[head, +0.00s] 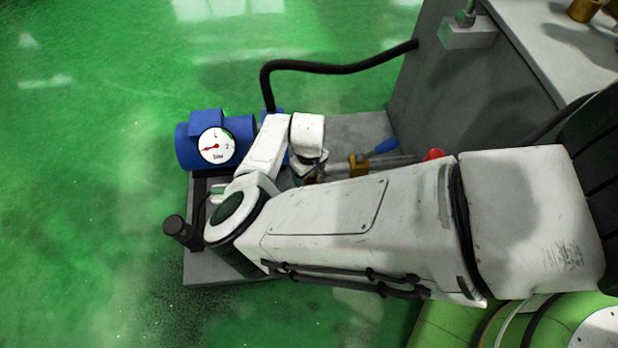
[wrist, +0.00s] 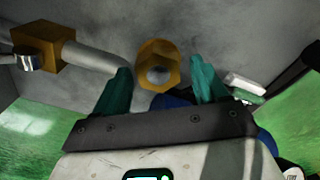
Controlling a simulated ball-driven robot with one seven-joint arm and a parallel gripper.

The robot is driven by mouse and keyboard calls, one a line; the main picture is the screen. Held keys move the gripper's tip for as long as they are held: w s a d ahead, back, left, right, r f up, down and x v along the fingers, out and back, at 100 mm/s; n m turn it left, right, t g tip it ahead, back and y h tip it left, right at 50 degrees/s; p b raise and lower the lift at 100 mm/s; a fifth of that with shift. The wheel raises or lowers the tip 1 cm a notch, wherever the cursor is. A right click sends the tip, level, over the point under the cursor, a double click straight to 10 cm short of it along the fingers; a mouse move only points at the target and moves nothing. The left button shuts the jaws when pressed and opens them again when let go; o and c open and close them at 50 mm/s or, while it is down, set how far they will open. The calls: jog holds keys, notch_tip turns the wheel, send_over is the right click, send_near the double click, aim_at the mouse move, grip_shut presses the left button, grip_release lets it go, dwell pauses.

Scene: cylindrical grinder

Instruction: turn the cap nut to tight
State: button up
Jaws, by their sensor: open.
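The cap nut (wrist: 171,54), a brass hexagon with a grey round centre, shows in the wrist view at top centre. My gripper (wrist: 161,69) is open, with one teal finger to the left of the nut and the other to its right. Gaps show between the fingers and the nut in the picture. I cannot tell from this view how far the nut is along the fingers' depth. In the head view my arm hides most of that area, and I cannot make out the nut.
A brass valve block (head: 358,166) with a blue handle (head: 385,146) sits on a grey pipe, near a red knob (head: 433,155). A blue pump (head: 190,152) carries a dial gauge (head: 215,145). A black hose (head: 335,68) runs to the grey cabinet (head: 455,85). Green floor at left is clear.

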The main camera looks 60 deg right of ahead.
jog(key=shift+f, duration=0.45)
jog(key=c, duration=1)
jog(key=shift+o, duration=0.2)
jog(key=p, duration=0.2)
jog(key=m+p, duration=0.1)
jog(key=p, duration=0.2)
jog(key=shift+s+d+r, duration=0.1)
jog(key=shift+s+r, duration=0.05)
jog(key=shift+r, duration=0.2)
jog(key=m+p, duration=0.2)
jog(key=p, duration=0.2)
jog(key=shift+f+p, duration=0.2)
jog(key=shift+p, duration=0.2)
jog(key=m+p, duration=0.1)
jog(key=m, duration=0.3)
jog(key=shift+f+p, duration=0.15)
jog(key=shift+p, duration=0.2)
jog(key=m, duration=0.5)
jog(key=shift+s+d+p, duration=0.1)
jog(key=shift+p, duration=0.25)
jog(key=shift+m, duration=0.3)
